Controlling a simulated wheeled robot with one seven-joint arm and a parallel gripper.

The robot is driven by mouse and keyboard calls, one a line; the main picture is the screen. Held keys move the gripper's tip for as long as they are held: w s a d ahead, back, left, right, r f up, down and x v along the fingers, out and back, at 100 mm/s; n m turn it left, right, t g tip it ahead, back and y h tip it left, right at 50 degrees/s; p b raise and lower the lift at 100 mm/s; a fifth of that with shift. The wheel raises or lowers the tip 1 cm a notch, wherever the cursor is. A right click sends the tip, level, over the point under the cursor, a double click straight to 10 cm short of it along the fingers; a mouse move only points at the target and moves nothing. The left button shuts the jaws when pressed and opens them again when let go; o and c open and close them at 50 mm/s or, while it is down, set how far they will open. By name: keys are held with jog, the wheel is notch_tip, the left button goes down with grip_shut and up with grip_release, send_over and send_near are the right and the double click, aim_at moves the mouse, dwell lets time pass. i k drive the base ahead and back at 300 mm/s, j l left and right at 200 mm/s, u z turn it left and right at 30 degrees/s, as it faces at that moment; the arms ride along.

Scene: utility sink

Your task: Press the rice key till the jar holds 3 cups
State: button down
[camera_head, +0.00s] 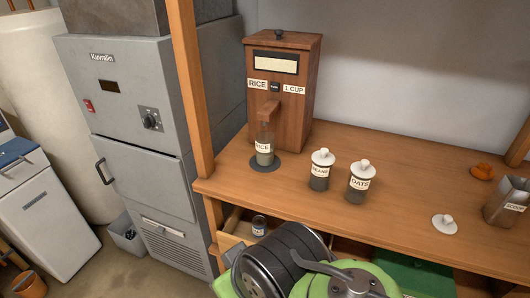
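The wooden rice dispenser (312,95) stands at the back left of the wooden bench, with labels reading "RICE" and "1 CUP". Its small dark rice key (275,87) sits between the two labels. A clear jar (264,135) labelled "RICE" stands upright under the wooden spout (268,110), on a dark round pad (265,166). Some pale fill shows low in the jar; its amount in cups cannot be read. My gripper is not in view; green and black parts of my arm show at the bottom, apart from the dispenser and key.
A loose white lid (444,224), an orange item (483,172) and a metal scoop bin (505,205) lie farther right. A wooden post (189,85) rises left of the dispenser.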

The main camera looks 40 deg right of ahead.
aim_at(274, 86)
jog(key=i+j+z, duration=0.3)
jog(key=i+z, duration=0.15)
jog(key=i+j+z, duration=0.5)
jog(key=i+l, duration=0.05)
